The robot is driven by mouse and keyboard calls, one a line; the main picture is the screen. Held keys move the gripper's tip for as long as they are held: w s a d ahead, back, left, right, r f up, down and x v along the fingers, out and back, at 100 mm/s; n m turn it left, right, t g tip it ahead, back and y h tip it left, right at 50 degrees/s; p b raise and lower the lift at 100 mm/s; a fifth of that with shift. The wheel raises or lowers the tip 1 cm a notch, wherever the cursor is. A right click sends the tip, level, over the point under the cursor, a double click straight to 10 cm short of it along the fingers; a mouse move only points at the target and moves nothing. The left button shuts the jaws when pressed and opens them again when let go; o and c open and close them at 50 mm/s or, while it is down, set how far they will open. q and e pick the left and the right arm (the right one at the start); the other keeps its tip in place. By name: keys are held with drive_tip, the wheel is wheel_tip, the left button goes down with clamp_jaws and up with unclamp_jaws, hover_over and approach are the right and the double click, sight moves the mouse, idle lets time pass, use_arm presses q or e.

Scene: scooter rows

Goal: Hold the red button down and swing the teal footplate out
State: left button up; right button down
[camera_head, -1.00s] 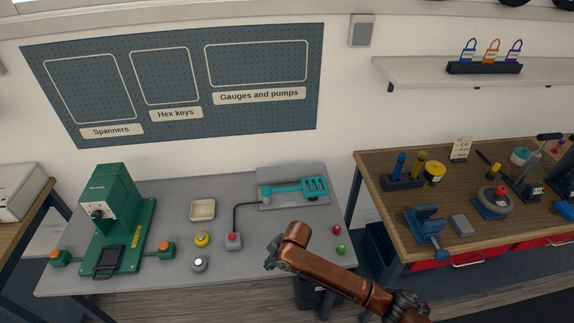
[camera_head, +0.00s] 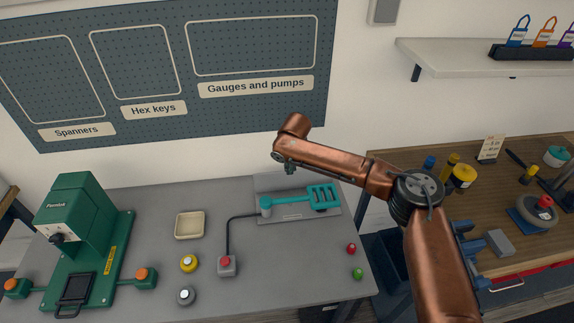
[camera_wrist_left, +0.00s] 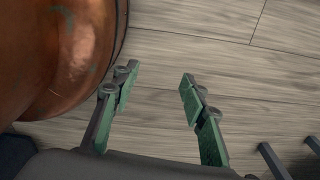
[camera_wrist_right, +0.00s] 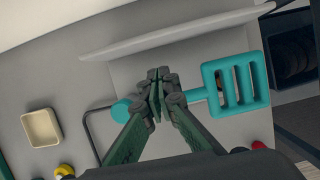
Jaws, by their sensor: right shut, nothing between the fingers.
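The teal footplate (camera_head: 321,198), a slotted plate on a teal arm, lies on a grey base plate (camera_head: 297,216) at the back right of the grey bench. It also shows in the right wrist view (camera_wrist_right: 237,84). The red button (camera_head: 226,261) sits on a small grey box, joined by a dark cable to the footplate unit. My right gripper (camera_head: 287,167) is shut and empty above the footplate's arm; in its wrist view the fingertips (camera_wrist_right: 158,78) cover part of that arm. My left gripper (camera_wrist_left: 157,85) is open and empty over the wooden floor, out of the head view.
A green press (camera_head: 85,225) with orange buttons stands at the left. A cream tray (camera_head: 189,225), a yellow button (camera_head: 189,263) and a white-topped button (camera_head: 186,295) are nearby. Red (camera_head: 351,249) and green (camera_head: 357,273) knobs sit at the bench's right edge. A wooden bench (camera_head: 478,215) stands further right.

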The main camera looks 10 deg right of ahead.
use_arm(q)
drive_tip(key=s+f+g+b, duration=0.1)
drive_tip(key=s+f+b, duration=0.4)
drive_tip(key=s, duration=0.3)
drive_tip(key=shift+t, duration=0.3)
drive_tip(key=w, duration=0.2)
drive_tip(key=w+f+b, duration=0.1)
drive_tip(key=w, duration=0.1)
drive_tip(key=shift+w+f, duration=0.15)
drive_tip(key=shift+w, duration=0.25)
drive_tip(key=shift+s, duration=0.2)
drive_tip(key=shift+c, duration=0.3)
drive_tip(key=shift+s, duration=0.95)
drive_tip(key=c, duration=0.5)
drive_tip(key=shift+s+a, duration=0.1)
drive_tip(key=shift+s, duration=0.15)
drive_tip(key=c, duration=0.3)
drive_tip(key=shift+w, duration=0.2)
clamp_jaws()
drive_tip(key=shift+w, duration=0.45)
use_arm(e)
drive_tip(key=shift+s+f, duration=0.2)
drive_tip(key=shift+f, duration=0.65)
drive_tip(key=shift+s+f, duration=0.15)
drive_tip(key=shift+f, duration=0.65)
drive_tip(key=shift+s+f, duration=0.2)
drive_tip(key=shift+f, duration=0.65)
